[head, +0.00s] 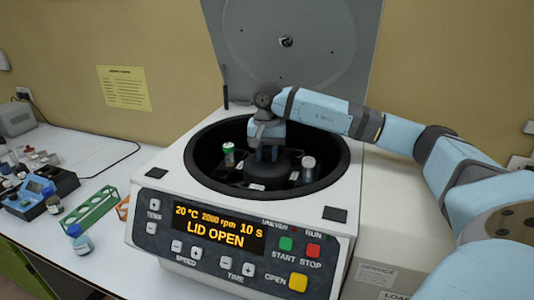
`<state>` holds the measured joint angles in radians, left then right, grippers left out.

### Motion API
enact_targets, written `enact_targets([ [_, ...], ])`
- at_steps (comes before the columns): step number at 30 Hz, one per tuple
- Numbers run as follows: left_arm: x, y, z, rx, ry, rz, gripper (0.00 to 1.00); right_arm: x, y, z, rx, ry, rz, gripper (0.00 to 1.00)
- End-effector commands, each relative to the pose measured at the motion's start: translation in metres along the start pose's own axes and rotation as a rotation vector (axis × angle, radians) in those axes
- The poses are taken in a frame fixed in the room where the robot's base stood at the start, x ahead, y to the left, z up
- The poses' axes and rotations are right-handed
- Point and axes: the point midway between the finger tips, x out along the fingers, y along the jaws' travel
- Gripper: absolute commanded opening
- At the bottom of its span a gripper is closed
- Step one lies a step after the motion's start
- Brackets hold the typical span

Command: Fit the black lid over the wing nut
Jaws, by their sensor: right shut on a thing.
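The black lid (274,168) is a dark round piece at the middle of the open centrifuge bowl. My right gripper (268,153) points down into the bowl, with its fingers shut on the top of the lid. The wing nut is hidden, and I cannot tell whether the lid touches the rotor below it. My left gripper is not in view.
The centrifuge (160,190) has its large grey cover (330,60) raised behind the bowl. A green-capped vial (228,152) and a grey-capped vial (308,168) stand either side of the lid. A green rack (90,210) and a blue-capped bottle (82,242) are left.

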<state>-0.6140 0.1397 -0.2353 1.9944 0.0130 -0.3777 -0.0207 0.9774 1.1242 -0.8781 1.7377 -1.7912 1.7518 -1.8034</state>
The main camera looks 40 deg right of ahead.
Motion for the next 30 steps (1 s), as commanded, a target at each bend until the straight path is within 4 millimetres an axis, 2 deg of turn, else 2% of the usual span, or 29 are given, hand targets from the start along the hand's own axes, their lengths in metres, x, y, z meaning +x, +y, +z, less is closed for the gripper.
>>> enact_targets([
  [28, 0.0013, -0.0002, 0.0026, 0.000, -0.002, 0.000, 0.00, 0.0003, -0.0003, 0.0000, 0.000, 0.000, -0.001, 0.03],
  [29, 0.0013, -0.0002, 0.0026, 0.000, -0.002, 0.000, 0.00, 0.0003, -0.0003, 0.0000, 0.000, 0.000, -0.001, 0.35],
  [30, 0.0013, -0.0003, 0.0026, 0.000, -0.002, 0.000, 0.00, 0.0003, -0.0003, 0.0000, 0.000, 0.000, -0.001, 0.44],
])
